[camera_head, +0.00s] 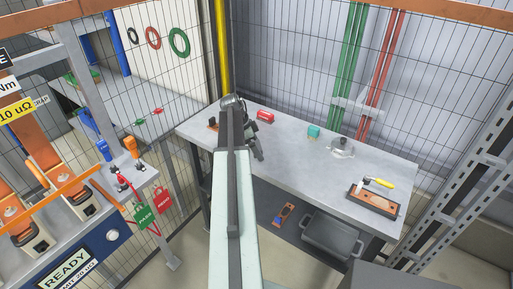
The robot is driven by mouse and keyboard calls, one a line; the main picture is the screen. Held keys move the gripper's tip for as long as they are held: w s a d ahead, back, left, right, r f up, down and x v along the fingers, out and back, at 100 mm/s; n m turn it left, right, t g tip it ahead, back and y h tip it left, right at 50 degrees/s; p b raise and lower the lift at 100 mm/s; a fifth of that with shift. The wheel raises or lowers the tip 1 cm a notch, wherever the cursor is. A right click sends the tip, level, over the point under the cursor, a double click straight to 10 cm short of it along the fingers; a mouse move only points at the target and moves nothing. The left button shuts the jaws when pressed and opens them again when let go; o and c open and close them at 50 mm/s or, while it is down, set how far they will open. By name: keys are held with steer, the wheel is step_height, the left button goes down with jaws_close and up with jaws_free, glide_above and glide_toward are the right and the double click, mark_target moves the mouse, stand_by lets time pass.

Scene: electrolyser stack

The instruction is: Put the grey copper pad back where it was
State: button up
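My arm reaches up the middle of the view to the grey workbench (300,165). My gripper (257,153) is dark and small, over the left part of the bench top. Its fingers are too small to tell whether they are open or shut, or whether they hold anything. I cannot clearly identify the grey copper pad. A small silver-grey item (341,148) lies on the bench right of the gripper, but I cannot tell if it is the pad. My arm hides part of the bench.
A red item (265,116), a teal block (313,131) and a dark tray (358,206) with a yellow-handled tool (380,183) are on the bench. A grey bin (331,238) and an orange tool (283,214) are below. Mesh fencing stands behind; an orange-barred station is left.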

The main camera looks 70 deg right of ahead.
steer(key=shift+r+p, duration=0.3)
steer(key=p+v, duration=1)
steer(key=v, duration=0.1)
steer(key=shift+w+a+r+p, duration=0.15)
steer(key=shift+w+r+p, duration=0.1)
steer(key=shift+r+p, duration=0.15)
steer(key=shift+f, duration=0.1)
steer(key=shift+a, duration=0.1)
